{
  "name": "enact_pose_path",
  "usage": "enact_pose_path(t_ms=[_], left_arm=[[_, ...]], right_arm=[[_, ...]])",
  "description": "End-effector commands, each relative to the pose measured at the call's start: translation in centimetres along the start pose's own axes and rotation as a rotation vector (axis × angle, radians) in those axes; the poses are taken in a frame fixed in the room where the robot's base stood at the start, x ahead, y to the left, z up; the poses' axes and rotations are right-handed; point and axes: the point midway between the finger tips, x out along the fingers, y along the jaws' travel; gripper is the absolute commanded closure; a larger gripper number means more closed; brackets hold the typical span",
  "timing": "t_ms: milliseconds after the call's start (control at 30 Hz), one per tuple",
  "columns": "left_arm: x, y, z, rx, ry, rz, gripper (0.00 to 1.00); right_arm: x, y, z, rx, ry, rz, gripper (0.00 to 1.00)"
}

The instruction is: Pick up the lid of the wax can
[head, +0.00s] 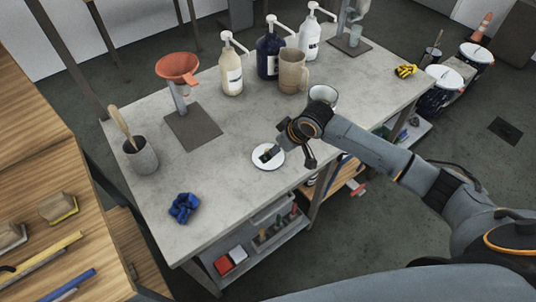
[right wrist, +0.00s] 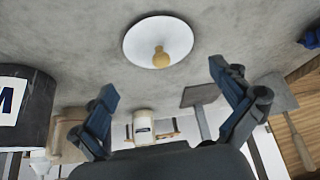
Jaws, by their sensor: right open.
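The lid is a round white disc (head: 262,163) with a tan knob, lying on the grey table near its front edge. In the right wrist view the lid (right wrist: 140,45) is whole, with its knob (right wrist: 160,60) clear of the fingers. My right gripper (head: 289,157) is close to the lid, and one finger overlaps it in the head view. In the wrist view the gripper (right wrist: 162,80) has its two fingers wide apart with nothing between them. A pale-rimmed round container (head: 326,93) stands behind my right wrist, partly hidden; I cannot tell if it is the wax can. My left gripper is out of view.
On the grey table (head: 220,200) stand an orange funnel (head: 177,66) on a stand, a brush pot (head: 141,155), a tan jug (head: 292,71) and pump bottles (head: 231,73). A blue cloth (head: 184,207) lies front left. The table left of the lid is clear.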

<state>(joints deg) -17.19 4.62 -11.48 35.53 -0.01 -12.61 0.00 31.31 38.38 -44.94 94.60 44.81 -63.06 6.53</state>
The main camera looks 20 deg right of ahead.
Motion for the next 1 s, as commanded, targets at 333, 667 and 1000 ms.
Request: enact_pose_path(t_ms=[333, 667, 1000], left_arm=[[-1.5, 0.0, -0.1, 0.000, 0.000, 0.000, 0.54], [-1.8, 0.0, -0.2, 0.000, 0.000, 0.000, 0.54], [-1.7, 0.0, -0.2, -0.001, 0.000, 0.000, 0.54]], right_arm=[[2.9, -0.2, -0.5, 0.002, 0.000, 0.000, 0.00], [5.7, -0.1, -0.4, 0.000, 0.001, 0.001, 0.00], [5.7, -0.1, -0.4, 0.000, 0.001, 0.001, 0.31]])
